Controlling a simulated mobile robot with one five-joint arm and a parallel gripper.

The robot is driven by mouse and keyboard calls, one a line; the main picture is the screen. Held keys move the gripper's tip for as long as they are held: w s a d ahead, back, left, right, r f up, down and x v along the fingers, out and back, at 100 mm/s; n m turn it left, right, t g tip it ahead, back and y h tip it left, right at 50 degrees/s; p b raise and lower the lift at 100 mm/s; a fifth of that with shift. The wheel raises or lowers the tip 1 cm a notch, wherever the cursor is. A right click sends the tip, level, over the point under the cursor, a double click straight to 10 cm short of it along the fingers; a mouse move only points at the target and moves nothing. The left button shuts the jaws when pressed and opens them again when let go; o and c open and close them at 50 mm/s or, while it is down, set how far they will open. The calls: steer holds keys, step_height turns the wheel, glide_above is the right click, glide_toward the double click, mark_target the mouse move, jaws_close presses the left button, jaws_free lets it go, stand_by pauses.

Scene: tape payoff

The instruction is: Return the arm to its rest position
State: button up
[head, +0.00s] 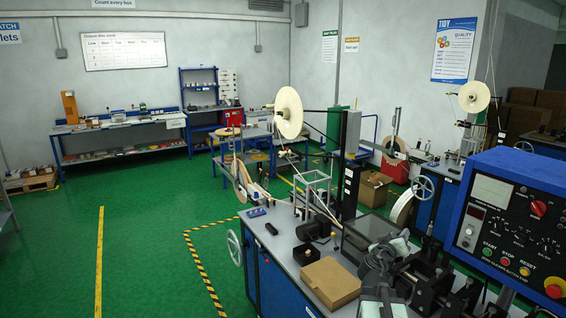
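My arm, grey and black, rises from the bottom edge right of centre and is folded low in front of the bench. Its end, my gripper (388,252), shows small and dark against dark machine parts. I cannot make out its fingertips or see anything held in it. The workbench (262,244) with its grey top and blue cabinet lies beyond and to the left of the arm. A brown cardboard box (330,281) sits on the bench just left of my arm.
A blue control panel (512,222) stands close on the right. The tape machine with a large cream reel (289,112) rises behind the bench. A handwheel (234,248) sticks out from the bench's left side. Green floor (145,255) is free on the left.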

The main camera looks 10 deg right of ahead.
steer(key=w+a+f+g+y+b, duration=0.25)
steer(key=a+f+y+b, duration=0.4)
steer(key=a+f, duration=1.6)
steer(key=s+a+f+n+g+y, duration=0.1)
steer(key=s+a+f+g+y, duration=0.2)
steer(key=s+a, duration=0.4)
steer(key=s+a+f+n+g+y+b, duration=0.1)
steer(key=s+a+f+g, duration=0.4)
steer(key=a, duration=0.5)
steer(key=shift+s+f+n+y+b, duration=0.35)
steer(key=shift+s+n+y, duration=0.35)
steer(key=shift+s+y, duration=0.5)
steer(key=shift+w, duration=0.15)
